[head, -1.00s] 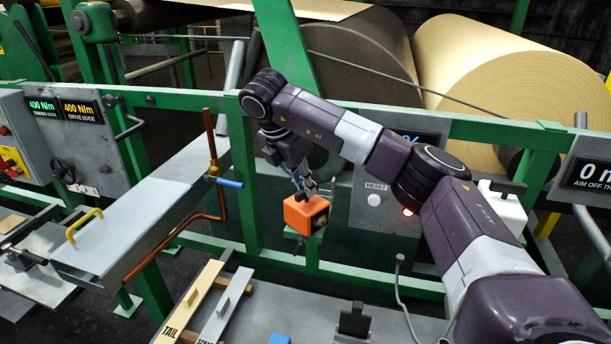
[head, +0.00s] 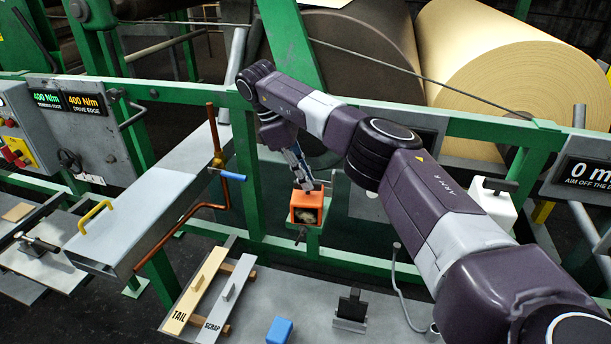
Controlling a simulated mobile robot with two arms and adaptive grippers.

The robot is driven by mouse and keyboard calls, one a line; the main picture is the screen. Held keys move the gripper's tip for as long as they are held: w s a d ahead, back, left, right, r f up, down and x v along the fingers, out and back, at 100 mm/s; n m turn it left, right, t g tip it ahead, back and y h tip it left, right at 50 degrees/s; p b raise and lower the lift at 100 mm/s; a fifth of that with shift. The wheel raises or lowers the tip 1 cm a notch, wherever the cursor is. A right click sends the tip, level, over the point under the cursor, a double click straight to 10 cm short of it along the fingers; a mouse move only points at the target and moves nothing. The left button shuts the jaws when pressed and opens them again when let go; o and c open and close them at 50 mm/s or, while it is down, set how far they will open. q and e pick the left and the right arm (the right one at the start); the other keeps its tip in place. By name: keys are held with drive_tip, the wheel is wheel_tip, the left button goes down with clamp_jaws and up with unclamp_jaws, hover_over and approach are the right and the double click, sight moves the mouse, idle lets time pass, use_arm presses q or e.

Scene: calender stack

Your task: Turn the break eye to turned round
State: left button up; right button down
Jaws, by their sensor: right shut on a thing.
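The break eye is an orange box (head: 305,198) with a dark-edged opening and a pale patch inside, and that face is turned towards me. It sits by the green frame on a small green bracket (head: 312,243), just right of a green post. My right gripper (head: 308,184) reaches down from above and is shut on the orange box at its top. The fingertips partly cover its top edge. My left gripper is not in view.
A green rail (head: 480,130) runs across behind my right arm, with paper rolls (head: 490,70) beyond. A copper-coloured crank (head: 217,150) with a blue handle stands left of the box. Below lies a grey table (head: 270,290) with TAIL and SCRAP bars and a blue block (head: 280,330).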

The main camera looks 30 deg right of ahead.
drive_tip(key=shift+w+r+m, duration=0.1)
drive_tip(key=shift+m, duration=0.5)
drive_tip(key=shift+m+y, duration=0.3)
drive_tip(key=c, duration=2)
unclamp_jaws()
drive_tip(key=shift+r, duration=4.95)
drive_tip(key=shift+f, duration=0.1)
